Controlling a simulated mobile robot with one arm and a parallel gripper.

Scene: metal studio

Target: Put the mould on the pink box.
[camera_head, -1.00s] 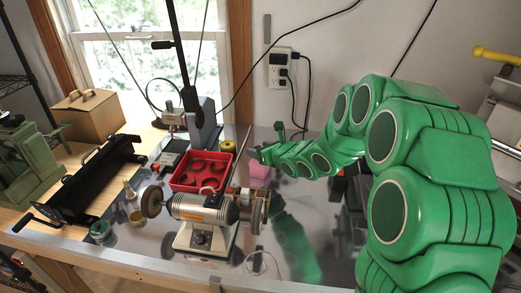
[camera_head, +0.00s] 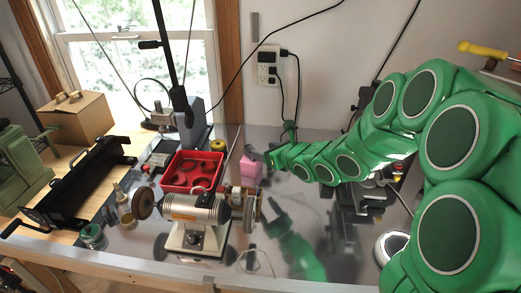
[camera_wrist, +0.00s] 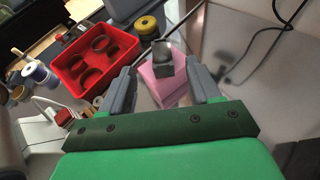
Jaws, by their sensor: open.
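The mould (camera_wrist: 163,58), a small dark grey metal block with an open-looking top, appears to rest on the pink box (camera_wrist: 160,85) in the wrist view. The pink box also shows in the head view (camera_head: 250,172), just below my gripper (camera_head: 258,154). I cannot make out the mould in the head view. In the wrist view my gripper (camera_wrist: 163,82) is open, with one grey finger on each side of the pink box and the mould just beyond the fingertips. Neither finger visibly touches the mould.
A red tray (camera_head: 163,184) with dark round parts stands left of the pink box. A bench grinder (camera_head: 196,212) stands in front of it. A yellow tape roll (camera_head: 217,145) lies behind. A black metal machine (camera_head: 85,177) is at the left. Bare reflective metal table lies right of the box.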

